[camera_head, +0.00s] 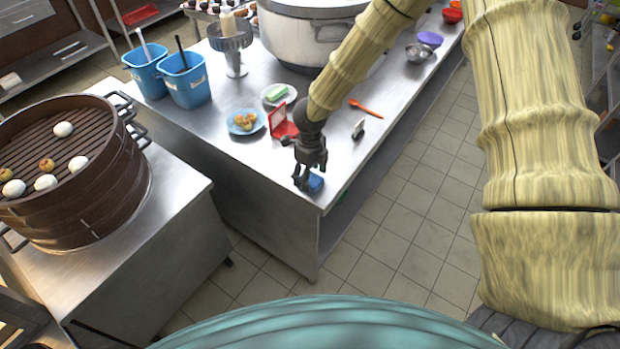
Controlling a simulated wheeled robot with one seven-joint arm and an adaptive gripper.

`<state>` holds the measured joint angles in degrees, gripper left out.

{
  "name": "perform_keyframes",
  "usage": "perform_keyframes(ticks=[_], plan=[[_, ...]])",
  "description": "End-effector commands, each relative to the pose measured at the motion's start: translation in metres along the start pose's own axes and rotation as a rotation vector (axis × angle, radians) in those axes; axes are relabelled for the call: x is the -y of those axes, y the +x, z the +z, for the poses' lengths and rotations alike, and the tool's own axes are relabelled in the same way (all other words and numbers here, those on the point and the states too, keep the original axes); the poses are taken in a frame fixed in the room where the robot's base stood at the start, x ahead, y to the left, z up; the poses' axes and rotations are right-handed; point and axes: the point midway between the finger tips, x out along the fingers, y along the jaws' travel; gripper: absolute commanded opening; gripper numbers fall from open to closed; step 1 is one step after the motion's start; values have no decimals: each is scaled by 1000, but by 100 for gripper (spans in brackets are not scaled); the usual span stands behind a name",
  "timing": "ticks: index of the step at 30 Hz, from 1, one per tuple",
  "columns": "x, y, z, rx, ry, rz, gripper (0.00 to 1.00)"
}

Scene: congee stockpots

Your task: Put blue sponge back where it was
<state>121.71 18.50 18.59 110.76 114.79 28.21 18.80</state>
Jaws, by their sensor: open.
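The blue sponge (315,183) lies on the steel counter (268,165) near its front corner. My gripper (307,184) is at the sponge, pointing down, with its fingers open. The fingers hide part of the sponge, and I cannot tell whether they touch it.
A red open case (283,122), a blue plate of food (245,122), a dish with a green-and-white block (278,94) and an orange spoon (366,107) lie nearby. Blue buckets (188,85) and a large pot (300,40) stand behind. A steamer (100,195) is left.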

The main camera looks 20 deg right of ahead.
Motion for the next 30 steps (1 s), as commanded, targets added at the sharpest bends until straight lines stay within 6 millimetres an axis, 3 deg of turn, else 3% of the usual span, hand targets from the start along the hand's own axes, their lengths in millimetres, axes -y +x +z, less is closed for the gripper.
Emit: perform_keyframes(ticks=[16, 22, 30], plan=[[0, -87, 0, 3, 0, 0, 70], [-1, -99, 0, 1, -1, 1, 70], [-1, -101, 0, 0, -1, 1, 70]])
